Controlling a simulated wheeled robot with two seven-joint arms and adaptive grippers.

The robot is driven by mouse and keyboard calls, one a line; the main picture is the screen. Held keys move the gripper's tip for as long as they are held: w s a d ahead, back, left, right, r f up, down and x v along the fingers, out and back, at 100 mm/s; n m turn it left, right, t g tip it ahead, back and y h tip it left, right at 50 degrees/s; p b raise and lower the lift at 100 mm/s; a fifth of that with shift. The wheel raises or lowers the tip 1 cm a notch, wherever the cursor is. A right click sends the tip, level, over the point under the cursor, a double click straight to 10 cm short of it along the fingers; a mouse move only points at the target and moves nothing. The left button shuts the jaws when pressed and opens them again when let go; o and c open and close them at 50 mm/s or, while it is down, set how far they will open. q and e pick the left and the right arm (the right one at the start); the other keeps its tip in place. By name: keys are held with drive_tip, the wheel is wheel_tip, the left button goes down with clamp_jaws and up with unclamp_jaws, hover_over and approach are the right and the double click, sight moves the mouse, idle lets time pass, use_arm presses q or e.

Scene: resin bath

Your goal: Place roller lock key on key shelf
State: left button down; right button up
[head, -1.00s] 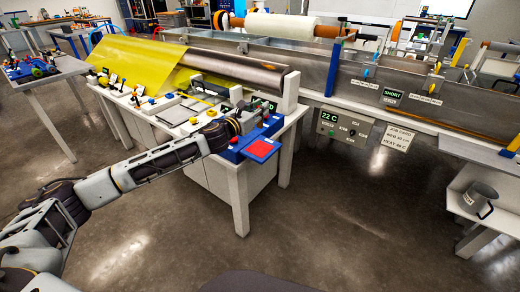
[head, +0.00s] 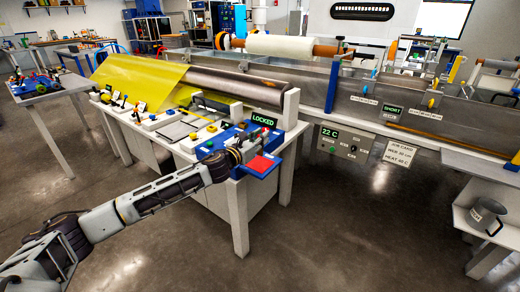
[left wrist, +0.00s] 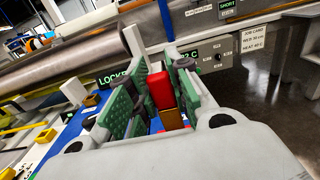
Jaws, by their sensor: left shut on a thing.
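My left gripper (head: 250,150) is at the front right corner of the work table, beside the blue key shelf with a red square on its top (head: 263,165). In the left wrist view the green-padded fingers of the gripper (left wrist: 152,95) are shut on a red piece with a brass-orange part below it, which I take to be the roller lock key (left wrist: 160,90). In the head view the gripper hides the key. I cannot tell whether the key touches the shelf. My right gripper is not in view.
A green-lettered LOCKED sign (head: 263,119) stands behind the gripper, below the steel roller (head: 238,86). Yellow sheet (head: 138,80) hangs at the left. The long metal bath (head: 390,110) runs to the right. Floor in front of the table is clear.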

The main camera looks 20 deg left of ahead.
sight(260, 155)
use_arm(q)
drive_tip(key=shift+f, duration=0.4)
drive_tip(key=shift+f+b, duration=0.35)
drive_tip(key=shift+f, duration=0.05)
drive_tip(key=shift+f+b, duration=0.4)
drive_tip(key=shift+f, duration=0.85)
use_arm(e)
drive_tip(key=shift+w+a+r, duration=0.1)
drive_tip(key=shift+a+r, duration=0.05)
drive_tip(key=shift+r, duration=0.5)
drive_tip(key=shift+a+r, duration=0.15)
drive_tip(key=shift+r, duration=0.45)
use_arm(q)
drive_tip(key=shift+f, duration=0.1)
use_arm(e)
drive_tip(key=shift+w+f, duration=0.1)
use_arm(q)
drive_tip(key=c, duration=1.3)
unclamp_jaws()
